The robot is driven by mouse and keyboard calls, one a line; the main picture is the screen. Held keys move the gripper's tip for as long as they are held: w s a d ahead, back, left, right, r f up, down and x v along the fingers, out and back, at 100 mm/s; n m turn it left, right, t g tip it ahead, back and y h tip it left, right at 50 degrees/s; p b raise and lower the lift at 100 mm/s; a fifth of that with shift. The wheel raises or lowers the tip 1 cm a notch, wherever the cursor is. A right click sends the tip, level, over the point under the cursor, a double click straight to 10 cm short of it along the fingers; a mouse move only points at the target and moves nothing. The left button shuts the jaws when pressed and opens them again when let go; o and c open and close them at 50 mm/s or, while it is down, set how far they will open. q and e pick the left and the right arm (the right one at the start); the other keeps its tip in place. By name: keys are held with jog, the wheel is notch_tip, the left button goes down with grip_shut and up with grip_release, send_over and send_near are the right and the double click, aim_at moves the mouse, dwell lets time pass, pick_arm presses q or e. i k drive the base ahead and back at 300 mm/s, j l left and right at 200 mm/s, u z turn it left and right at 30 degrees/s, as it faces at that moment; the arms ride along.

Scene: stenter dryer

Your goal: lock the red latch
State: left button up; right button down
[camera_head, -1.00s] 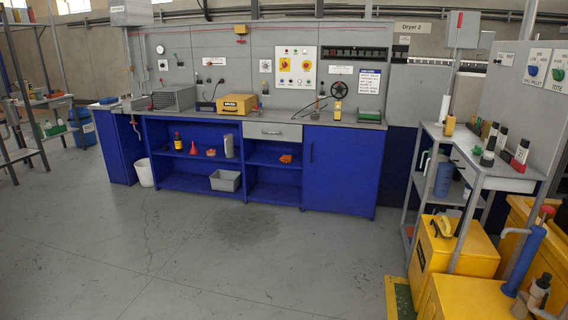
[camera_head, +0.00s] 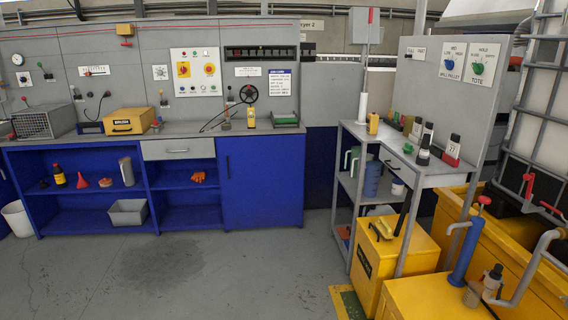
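Several red parts are in view, and I cannot tell for sure which is the red latch. A red lever (camera_head: 370,15) stands upright on the grey box (camera_head: 361,30) at the top, right of centre. A red handle (camera_head: 528,184) and a second red piece (camera_head: 551,208) show at the right by the caged white tote (camera_head: 540,120). Neither of my grippers shows in the view.
A blue workbench (camera_head: 262,180) runs along the back left. A grey shelf table (camera_head: 440,178) with bottles stands right of centre. Yellow boxes (camera_head: 392,250) and a yellow bin fill the lower right. The grey floor (camera_head: 215,275) at front left is clear.

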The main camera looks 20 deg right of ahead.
aim_at(531, 179)
jog(key=i+z, duration=0.2)
jog(key=i, duration=0.75)
jog(key=i+z, duration=0.2)
jog(key=i, duration=0.75)
jog(key=i+z, duration=0.45)
jog(key=i+j+z, duration=0.1)
jog(key=i+z, duration=0.4)
jog(key=i+j+z, duration=0.25)
jog(key=z, duration=0.2)
jog(key=i+j+z, duration=0.1)
jog(key=i+z, duration=0.25)
jog(key=i+j+z, duration=0.2)
jog(key=z, duration=0.15)
jog(key=i+j+z, duration=0.35)
jog(key=k+l, duration=0.05)
jog(key=l, duration=0.05)
